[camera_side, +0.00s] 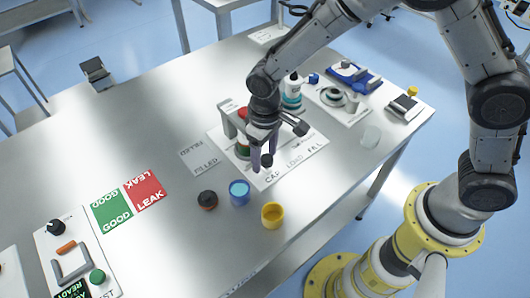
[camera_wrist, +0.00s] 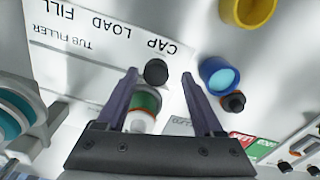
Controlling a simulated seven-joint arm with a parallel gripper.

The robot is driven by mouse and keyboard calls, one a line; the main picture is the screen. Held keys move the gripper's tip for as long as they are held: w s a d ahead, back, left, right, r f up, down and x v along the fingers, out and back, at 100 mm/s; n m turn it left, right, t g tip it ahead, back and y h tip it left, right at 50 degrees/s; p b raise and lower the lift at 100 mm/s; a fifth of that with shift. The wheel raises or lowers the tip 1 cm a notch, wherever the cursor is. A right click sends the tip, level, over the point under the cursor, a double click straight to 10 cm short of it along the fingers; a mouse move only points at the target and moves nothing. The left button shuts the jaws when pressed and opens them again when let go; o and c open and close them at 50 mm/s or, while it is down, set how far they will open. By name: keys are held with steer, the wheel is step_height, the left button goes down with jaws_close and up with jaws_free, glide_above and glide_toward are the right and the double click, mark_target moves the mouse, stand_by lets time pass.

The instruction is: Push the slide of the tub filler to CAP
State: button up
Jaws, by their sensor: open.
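The tub filler is a white board (camera_side: 292,165) lettered CAP, LOAD and FILL, with a grey upright frame (camera_side: 228,122) at its left. A round black knob (camera_side: 267,160), apparently the slide's handle, is by the CAP lettering; it also shows in the wrist view (camera_wrist: 155,72). A white and green tub with an orange rim (camera_wrist: 145,108) is behind the knob, partly hidden by my gripper. My gripper (camera_side: 263,152) is open, pointing down over the board's CAP end. In the wrist view its fingertips (camera_wrist: 160,74) are either side of the knob; I cannot tell whether either touches it.
A blue cup (camera_side: 239,193), a yellow cup (camera_side: 272,215) and a black-orange piece (camera_side: 207,200) stand in front of the board. Green and red GOOD and LEAK cards (camera_side: 129,203) lie left. A teal-labelled bottle (camera_side: 292,92) and a blue fixture (camera_side: 354,77) are behind right. Bare table lies left.

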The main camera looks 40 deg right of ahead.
step_height(320, 180, up, 14)
stand_by(0.6)
steer(key=shift+f, duration=0.1)
steer(key=s+d+r+m+t, duration=0.1)
steer(key=s+d+r+t, duration=0.15)
steer(key=d+r, duration=0.35)
steer(key=s+d+r+m+t, duration=0.1)
steer(key=s+d+r+m, duration=0.15)
steer(key=d+r, duration=0.35)
steer(key=s+d+f+t, duration=0.1)
steer(key=s+d+f, duration=0.1)
steer(key=s, duration=0.6)
steer(key=s+d+f+t, duration=0.1)
steer(key=s+d+f, duration=0.1)
steer(key=s+d, duration=0.3)
steer(key=s, duration=0.3)
steer(key=shift+f, duration=0.15)
